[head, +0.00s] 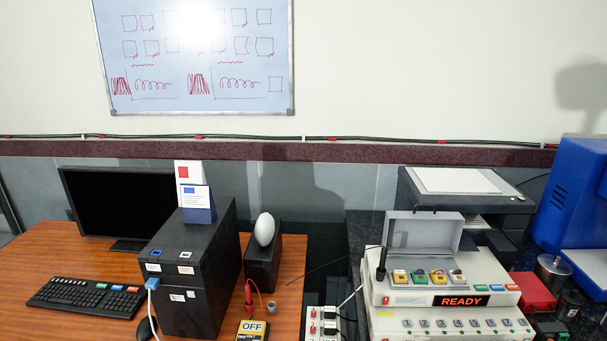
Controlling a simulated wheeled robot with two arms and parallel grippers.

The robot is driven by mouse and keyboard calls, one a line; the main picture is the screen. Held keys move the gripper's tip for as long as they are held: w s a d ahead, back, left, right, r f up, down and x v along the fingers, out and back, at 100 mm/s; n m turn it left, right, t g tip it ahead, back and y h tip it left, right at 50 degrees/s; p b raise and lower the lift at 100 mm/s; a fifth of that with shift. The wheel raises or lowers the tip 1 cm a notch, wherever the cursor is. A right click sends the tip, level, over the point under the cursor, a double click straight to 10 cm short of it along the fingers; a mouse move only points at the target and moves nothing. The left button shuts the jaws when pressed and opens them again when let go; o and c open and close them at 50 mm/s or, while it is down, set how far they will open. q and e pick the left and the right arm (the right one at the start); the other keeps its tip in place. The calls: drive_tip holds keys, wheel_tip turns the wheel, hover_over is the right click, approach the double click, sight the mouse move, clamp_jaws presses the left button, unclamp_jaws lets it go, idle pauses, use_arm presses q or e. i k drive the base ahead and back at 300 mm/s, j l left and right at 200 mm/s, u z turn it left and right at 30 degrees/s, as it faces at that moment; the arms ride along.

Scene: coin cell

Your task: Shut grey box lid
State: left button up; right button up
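The grey box lid (428,226) stands open and upright at the back of the white instrument (376,288) on the right side. In front of the lid is an open compartment with several coloured modules (435,277). The instrument's display (461,301) reads READY. A black antenna-like stick (381,264) stands at the left front corner of the open compartment. Neither of my grippers shows in the head view.
A blue cabinet (578,205) and a red box (533,291) stand right of the instrument. A printer (468,195) is behind it. A black computer tower (190,283), monitor (118,203) and keyboard (85,295) occupy the wooden desk (30,260) on the left.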

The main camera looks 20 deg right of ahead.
sight(412, 233)
drive_tip(key=l+z, duration=0.3)
drive_tip(key=l, duration=1.3)
drive_tip(key=i, duration=0.05)
